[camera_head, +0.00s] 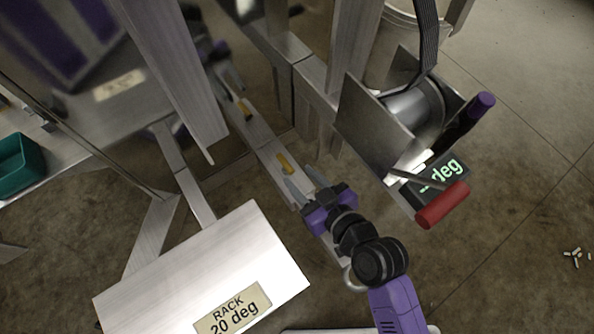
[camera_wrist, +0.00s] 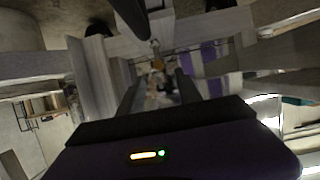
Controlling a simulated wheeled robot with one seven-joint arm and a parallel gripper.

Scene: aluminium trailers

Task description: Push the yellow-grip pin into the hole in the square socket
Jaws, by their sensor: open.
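In the wrist view a small yellow-orange piece (camera_wrist: 157,64) shows ahead, between the fingers. My gripper (camera_head: 302,178) is open, its two fingers apart and pointing toward the yellow grip. The wrist view also shows the gripper (camera_wrist: 157,88) with nothing clearly held between its fingers. I cannot make out the square socket or its hole, nor how the pin's shaft sits.
A winch drum (camera_head: 415,112) with a strap, a red handle (camera_head: 442,205) and a display (camera_head: 440,178) stand close on the right. A "RACK 20 deg" plate (camera_head: 215,265) is at lower left. A shiny panel behind mirrors the arm. A teal bin (camera_head: 20,163) is far left.

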